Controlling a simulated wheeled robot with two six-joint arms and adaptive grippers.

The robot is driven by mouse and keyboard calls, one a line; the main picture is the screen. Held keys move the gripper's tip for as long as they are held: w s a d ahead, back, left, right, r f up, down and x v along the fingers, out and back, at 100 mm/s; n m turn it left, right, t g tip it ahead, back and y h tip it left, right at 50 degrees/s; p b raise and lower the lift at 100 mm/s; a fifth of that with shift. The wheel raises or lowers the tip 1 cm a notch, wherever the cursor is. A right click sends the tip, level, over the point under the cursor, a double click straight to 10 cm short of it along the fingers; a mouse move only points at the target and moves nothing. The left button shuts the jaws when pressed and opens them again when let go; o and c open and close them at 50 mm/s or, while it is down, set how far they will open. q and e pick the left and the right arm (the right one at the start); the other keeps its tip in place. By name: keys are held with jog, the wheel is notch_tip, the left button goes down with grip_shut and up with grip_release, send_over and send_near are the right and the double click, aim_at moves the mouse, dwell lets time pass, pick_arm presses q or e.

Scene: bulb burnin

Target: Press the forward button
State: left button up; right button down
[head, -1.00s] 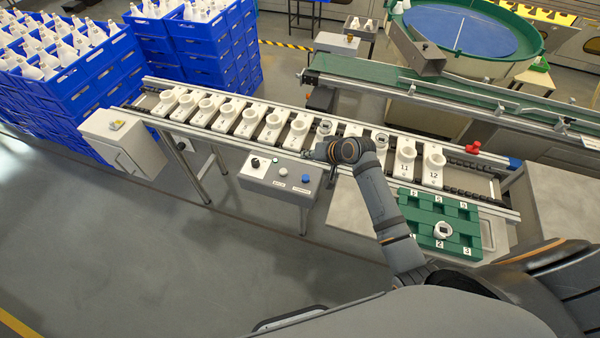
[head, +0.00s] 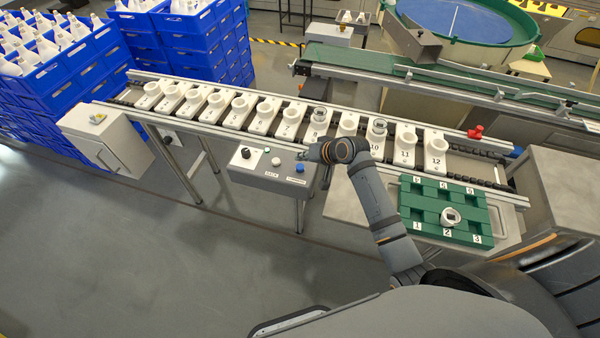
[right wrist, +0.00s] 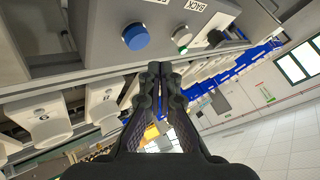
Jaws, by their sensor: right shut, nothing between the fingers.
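The grey control box (head: 262,178) is fixed at the near side of the conveyor. On its top are a black knob (head: 246,153), a pale button (head: 276,161) and a blue button (head: 299,167). In the right wrist view the label BACK sits beside the pale button (right wrist: 181,36). The blue button (right wrist: 136,37) has a label that is cut off, so I cannot read it. My right gripper (head: 303,156) is shut and empty, just beyond the blue button. In the right wrist view its fingertips (right wrist: 160,68) appear apart from the button. My left gripper is out of view.
The conveyor (head: 210,125) carries a row of numbered white holders, some with bulbs. A green tray (head: 410,199) with one white part stands right of my right forearm. A grey cabinet (head: 105,145) is at the conveyor's left end. Blue crates (head: 70,85) are stacked behind it.

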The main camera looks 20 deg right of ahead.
aim_at(300, 167)
jog(key=shift+f, duration=0.75)
jog(key=shift+f, duration=0.2)
dwell(0.7)
jog(key=shift+f, duration=0.25)
